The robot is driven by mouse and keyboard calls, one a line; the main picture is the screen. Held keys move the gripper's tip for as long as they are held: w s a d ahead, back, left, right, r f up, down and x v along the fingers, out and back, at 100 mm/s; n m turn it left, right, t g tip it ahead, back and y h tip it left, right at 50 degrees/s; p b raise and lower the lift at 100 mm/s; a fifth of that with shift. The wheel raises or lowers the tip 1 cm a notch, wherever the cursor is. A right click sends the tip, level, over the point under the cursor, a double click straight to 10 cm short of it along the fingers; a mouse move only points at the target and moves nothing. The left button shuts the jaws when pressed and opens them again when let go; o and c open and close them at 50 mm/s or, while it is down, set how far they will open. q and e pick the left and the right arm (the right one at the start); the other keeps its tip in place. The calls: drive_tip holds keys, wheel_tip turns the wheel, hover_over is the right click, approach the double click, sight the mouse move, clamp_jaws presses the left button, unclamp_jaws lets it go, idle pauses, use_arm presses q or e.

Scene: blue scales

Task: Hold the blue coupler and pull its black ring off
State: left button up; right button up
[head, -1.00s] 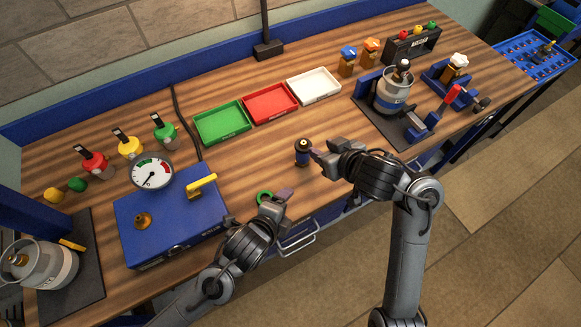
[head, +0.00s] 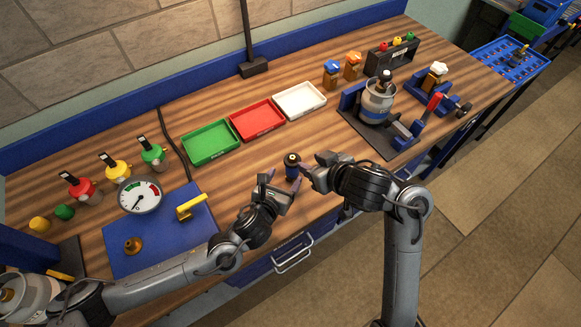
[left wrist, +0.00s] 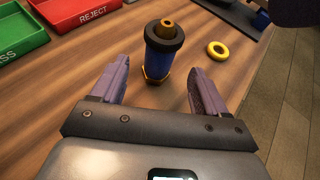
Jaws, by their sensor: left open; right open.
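The blue coupler (head: 291,171) stands upright on the wooden bench. In the left wrist view the coupler (left wrist: 159,62) has a blue body, a black ring (left wrist: 164,36) around its upper end, a brass tip and a yellowish base. My left gripper (head: 284,187) is open just in front of it; in the left wrist view its two fingers (left wrist: 157,72) point toward the coupler, one on each side, not touching it. My right gripper (head: 310,171) is open and empty, close to the right of the coupler.
A yellow ring (left wrist: 218,50) lies on the bench to the right of the coupler. Green (head: 210,143), red (head: 257,121) and white (head: 300,101) trays stand behind. A blue box with a gauge (head: 139,196) is at left. A tank stand (head: 378,103) is at right.

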sight(294, 164)
use_arm(q)
drive_tip(key=shift+x, duration=4.4)
drive_tip(key=shift+c, duration=0.3)
